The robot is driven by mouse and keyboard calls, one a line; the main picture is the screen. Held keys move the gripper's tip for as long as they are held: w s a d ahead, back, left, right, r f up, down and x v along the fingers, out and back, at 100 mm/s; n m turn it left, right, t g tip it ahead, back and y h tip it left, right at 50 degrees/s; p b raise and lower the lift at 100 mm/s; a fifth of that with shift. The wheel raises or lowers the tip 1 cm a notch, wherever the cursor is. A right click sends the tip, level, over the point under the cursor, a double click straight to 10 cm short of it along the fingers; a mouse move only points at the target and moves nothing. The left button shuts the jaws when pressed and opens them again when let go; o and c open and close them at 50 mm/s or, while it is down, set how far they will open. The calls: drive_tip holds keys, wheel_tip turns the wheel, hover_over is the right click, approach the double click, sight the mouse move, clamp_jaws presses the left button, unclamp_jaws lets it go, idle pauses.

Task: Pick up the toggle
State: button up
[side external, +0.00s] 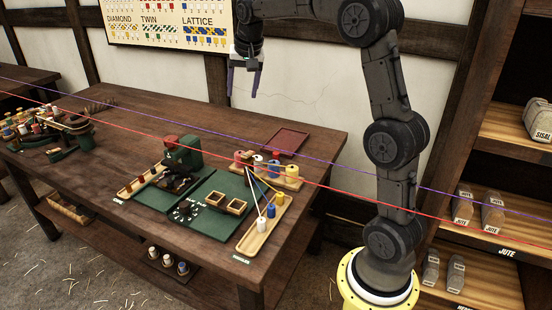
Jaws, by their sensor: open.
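My gripper (243,82) hangs high over the back of the table, fingers down, open and empty. It is well above and apart from everything on the table. A long wooden tray (251,240) lies at the table's front right, with a small label in front that seems to read "toggles". In it stand small pieces that look like toggles: a white one (261,223), a blue one (271,211) and a yellow one (280,199). I cannot tell which of them is the toggle meant.
A green mat (222,226) with a dark green device (184,157) lies left of the tray. A rack of colored spools (291,181) stands behind it, and a red tray (290,140) farther back. Red and purple lines cross the view. The table's back middle is clear.

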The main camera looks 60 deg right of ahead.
drive_tip(key=w+d+f+m+g, duration=0.2)
drive_tip(key=d+f, duration=0.9)
drive_tip(key=d, duration=0.1)
drive_tip(key=m+g+y, duration=0.1)
approach(276, 153)
drive_tip(key=f, duration=0.3)
drive_tip(key=shift+w+d+f, duration=0.1)
drive_tip(key=shift+w+f, duration=0.1)
drive_tip(key=shift+f, duration=0.2)
drive_tip(key=shift+d+f, duration=0.2)
drive_tip(key=shift+f, duration=0.85)
drive_tip(key=shift+d+f, duration=0.15)
drive_tip(key=shift+f, duration=0.9)
drive_tip(key=shift+d+f, duration=0.2)
drive_tip(key=shift+f, duration=0.85)
drive_tip(key=shift+c, duration=0.4)
clamp_jaws()
